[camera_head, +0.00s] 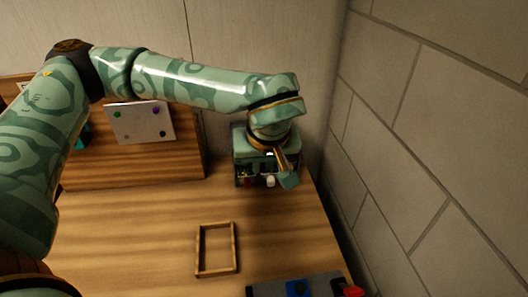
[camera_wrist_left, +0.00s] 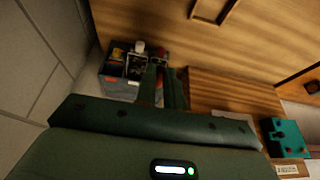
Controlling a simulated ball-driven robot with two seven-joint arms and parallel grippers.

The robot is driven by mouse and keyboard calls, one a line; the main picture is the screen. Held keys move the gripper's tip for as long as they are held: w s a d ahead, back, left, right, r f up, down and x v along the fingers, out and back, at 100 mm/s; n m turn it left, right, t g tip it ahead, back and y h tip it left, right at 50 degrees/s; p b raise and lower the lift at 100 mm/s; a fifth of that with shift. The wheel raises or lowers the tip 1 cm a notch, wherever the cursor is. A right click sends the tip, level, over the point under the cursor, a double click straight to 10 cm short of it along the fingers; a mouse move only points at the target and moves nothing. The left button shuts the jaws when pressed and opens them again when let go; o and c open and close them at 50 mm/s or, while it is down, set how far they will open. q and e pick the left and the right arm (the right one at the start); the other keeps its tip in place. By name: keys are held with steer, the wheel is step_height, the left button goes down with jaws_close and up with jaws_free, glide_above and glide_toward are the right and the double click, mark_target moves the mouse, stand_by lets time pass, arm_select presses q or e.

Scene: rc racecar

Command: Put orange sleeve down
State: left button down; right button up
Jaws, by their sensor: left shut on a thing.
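My left gripper (camera_head: 284,172) points down at the compartment box (camera_head: 240,143) at the back right of the table. In the left wrist view its two dark green fingers (camera_wrist_left: 160,72) are close together, beside the box (camera_wrist_left: 120,90). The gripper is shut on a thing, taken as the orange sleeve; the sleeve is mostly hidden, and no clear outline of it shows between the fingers. In the wrist view the box holds a reddish-orange item (camera_wrist_left: 114,55) and a white item (camera_wrist_left: 139,46). My right gripper is not in view.
An empty wooden frame (camera_head: 199,252) lies on the table in front of the box. A dark tray (camera_head: 265,291) with blue and red items is at the front right. A stone wall (camera_head: 440,150) stands close on the right. The table's middle left is clear.

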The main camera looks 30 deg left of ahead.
arm_select(q)
steer(key=shift+n, duration=0.4)
steer(key=w+a+f+b, duration=0.1)
steer(key=w+a+f, duration=0.1)
steer(key=w, duration=0.3)
steer(key=w+a+f+b, duration=0.1)
steer(key=w+a+f, duration=0.1)
steer(key=w+f, duration=0.2)
steer(key=w+a+f, duration=0.2)
steer(key=w+f, duration=0.2)
steer(key=w, duration=0.2)
steer(key=shift+a+f+b, duration=0.1)
steer(key=shift+b, duration=0.3)
steer(key=shift+w+a+f, duration=0.15)
steer(key=shift+w+f, duration=0.15)
steer(key=shift+f, duration=0.1)
step_height(320, 180, down, 3)
steer(key=shift+f+b, duration=0.1)
steer(key=shift+b, duration=0.35)
steer(key=c, duration=1.8)
jaws_free()
steer(key=p+v, duration=0.2)
steer(key=v, duration=1)
steer(key=shift+w, duration=0.15)
